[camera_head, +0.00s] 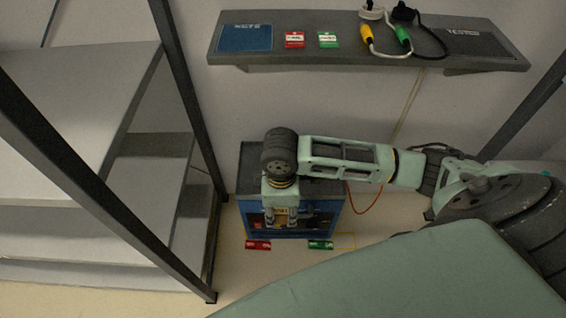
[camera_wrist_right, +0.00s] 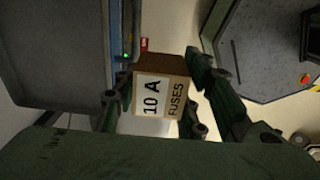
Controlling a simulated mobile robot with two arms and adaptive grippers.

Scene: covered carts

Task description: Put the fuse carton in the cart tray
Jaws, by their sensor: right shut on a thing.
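The fuse carton (camera_wrist_right: 162,92) is a small brown box with a white label reading "10 A" and "FUSES". In the right wrist view it sits between the two dark fingers of my right gripper (camera_wrist_right: 158,90), which is shut on it. In the head view my right gripper (camera_head: 281,218) points down in front of a blue cabinet (camera_head: 326,222) with a dark top. The carton is mostly hidden there by the gripper. I cannot make out a cart tray for certain in either view. My left gripper is out of view.
A shelf rack (camera_head: 70,228) with dark posts stands on the left. A grey wall shelf (camera_head: 350,62) holds red and green cards, plugs and cables. A red block (camera_head: 258,245) and a green block (camera_head: 320,244) lie at the cabinet's foot. An orange cable hangs beside the cabinet.

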